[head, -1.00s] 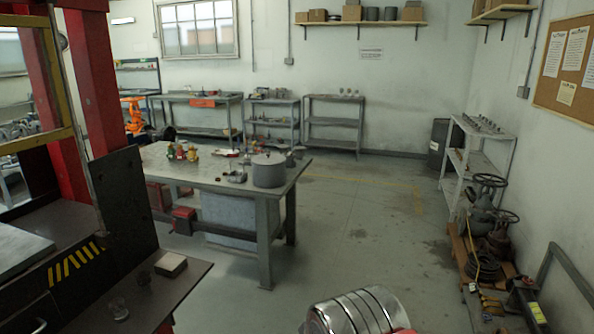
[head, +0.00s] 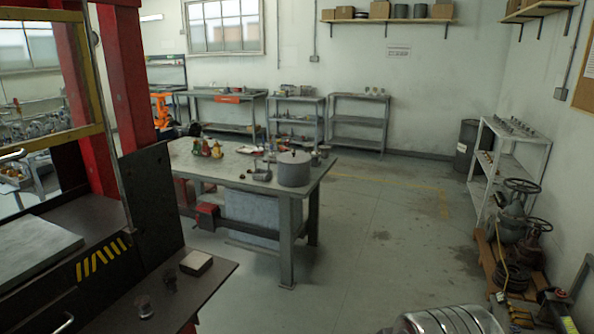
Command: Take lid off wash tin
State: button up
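The wash tin (head: 294,173) is a grey round tin standing upright near the right end of the grey workbench. Its flat lid (head: 287,157), with a small dark knob, rests on top. My gripper is not in view. A shiny ribbed metal cylinder, likely part of my arm, shows at the bottom edge, well in front of the bench and apart from the tin.
Small coloured bottles (head: 206,147) and metal parts (head: 262,170) lie left of the tin on the workbench (head: 230,175). A dark press table (head: 150,285) is near left. Valves (head: 512,225) stand at right. The floor (head: 370,235) right of the bench is clear.

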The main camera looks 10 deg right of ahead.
aim_at(288, 157)
jog(key=z, duration=0.55)
jog(key=k, duration=1.35)
jog(key=z, duration=0.4)
jog(key=i, duration=1.25)
jog(key=u, duration=0.25)
jog(key=i, duration=1.45)
jog(key=u, duration=0.3)
